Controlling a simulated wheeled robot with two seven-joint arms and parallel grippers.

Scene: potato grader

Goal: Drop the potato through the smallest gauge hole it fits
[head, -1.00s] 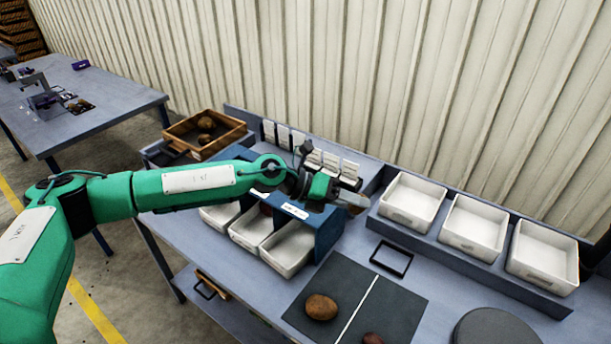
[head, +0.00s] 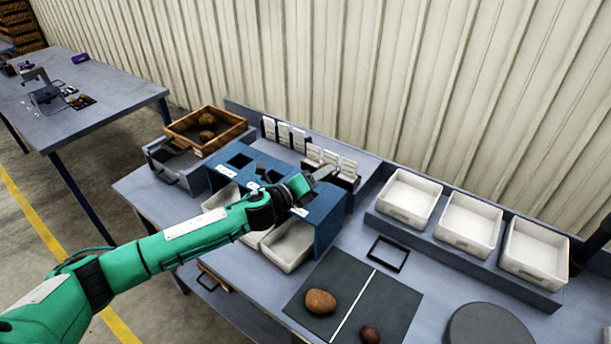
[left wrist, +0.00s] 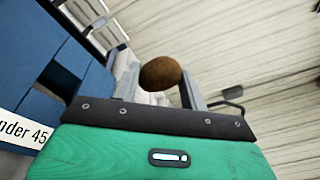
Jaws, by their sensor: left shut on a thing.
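My left gripper (head: 322,174) is above the right end of the blue gauge box (head: 331,225). In the left wrist view its two fingers are shut on a brown potato (left wrist: 160,73). In the head view I cannot make out this potato behind the gripper. The blue box has square holes in its top, and my arm covers part of them. It also shows at the left of the left wrist view (left wrist: 62,62), with a label ending in "nder 45" and a dark opening. White bins (head: 288,250) sit under the box front. My right gripper is not in view.
A dark mat (head: 392,306) with a white line holds a larger potato (head: 320,301) and a smaller one (head: 370,333). Three white bins (head: 467,224) stand on a raised shelf at right. A wooden crate (head: 225,142) with potatoes stands behind the box. White cards (head: 330,157) stand along the back.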

